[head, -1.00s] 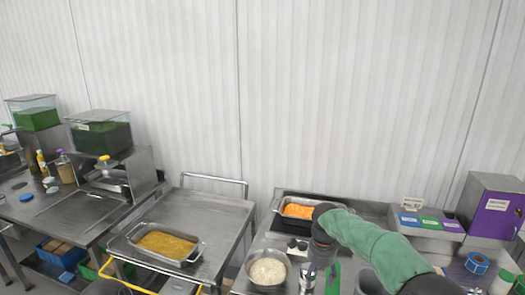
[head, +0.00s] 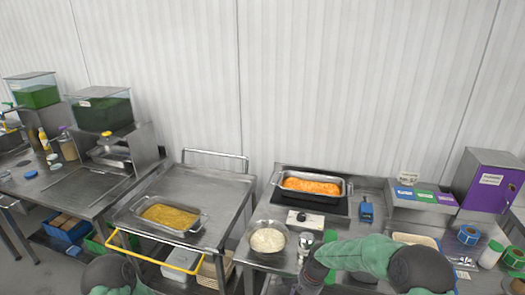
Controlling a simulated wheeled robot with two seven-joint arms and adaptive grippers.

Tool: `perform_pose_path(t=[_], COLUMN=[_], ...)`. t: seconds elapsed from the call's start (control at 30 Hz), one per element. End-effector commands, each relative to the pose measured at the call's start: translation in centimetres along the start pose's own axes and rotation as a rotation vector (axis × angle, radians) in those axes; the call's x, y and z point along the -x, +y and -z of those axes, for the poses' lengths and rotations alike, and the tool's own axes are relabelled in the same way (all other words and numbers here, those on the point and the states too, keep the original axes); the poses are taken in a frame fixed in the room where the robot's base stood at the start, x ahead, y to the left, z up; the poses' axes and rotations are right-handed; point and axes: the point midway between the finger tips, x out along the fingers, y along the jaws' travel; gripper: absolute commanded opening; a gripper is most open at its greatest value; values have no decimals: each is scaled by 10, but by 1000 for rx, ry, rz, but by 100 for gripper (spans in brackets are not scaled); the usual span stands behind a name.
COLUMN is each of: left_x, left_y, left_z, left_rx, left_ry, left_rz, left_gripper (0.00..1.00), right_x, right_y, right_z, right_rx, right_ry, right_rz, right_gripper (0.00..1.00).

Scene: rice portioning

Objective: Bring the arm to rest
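My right arm comes in at the lower right in a green sleeve (head: 355,255). Its dark wrist (head: 312,274) points down past the bottom edge at the front of the right table, and the gripper itself is out of view. At the lower left only a dark joint (head: 108,272) and some green sleeve of my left arm show. My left gripper is out of view. A metal bowl of white rice (head: 268,239) stands on the table left of my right wrist, apart from it.
A metal pan of orange food (head: 312,184) sits on a dark hot plate behind the bowl. A pan of yellow food (head: 170,216) sits on the steel cart. A blue device (head: 366,209) lies right of the hot plate. A purple cabinet (head: 489,183) stands far right.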

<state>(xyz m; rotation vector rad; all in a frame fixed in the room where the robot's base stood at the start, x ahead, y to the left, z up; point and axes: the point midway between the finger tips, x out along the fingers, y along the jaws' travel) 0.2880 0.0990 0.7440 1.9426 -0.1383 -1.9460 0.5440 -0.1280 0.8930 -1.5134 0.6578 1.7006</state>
Motion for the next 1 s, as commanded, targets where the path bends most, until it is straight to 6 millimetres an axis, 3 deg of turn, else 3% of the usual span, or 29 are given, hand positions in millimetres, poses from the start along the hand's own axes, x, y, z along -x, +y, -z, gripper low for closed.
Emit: perform_pose_path(t=[0.03, 0.2, 0.4, 0.6, 0.7, 1.0], left_x=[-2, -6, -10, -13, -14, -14], left_y=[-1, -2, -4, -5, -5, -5], left_z=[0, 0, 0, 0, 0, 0], left_rx=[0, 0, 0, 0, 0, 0], left_ry=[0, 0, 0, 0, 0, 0], left_rz=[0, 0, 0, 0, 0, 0], left_gripper=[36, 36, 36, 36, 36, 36], right_x=[-28, -97, -150, -169, -171, -171], right_y=[16, 64, 130, 184, 199, 206], right_z=[-11, -49, -98, -134, -144, -148], right_rx=[56, 268, 488, 655, 703, 734], right_ry=[-30, -80, -87, -60, -47, -37], right_rz=[2, 65, 128, 150, 152, 152], right_gripper=[64, 64, 64, 64, 64, 64])
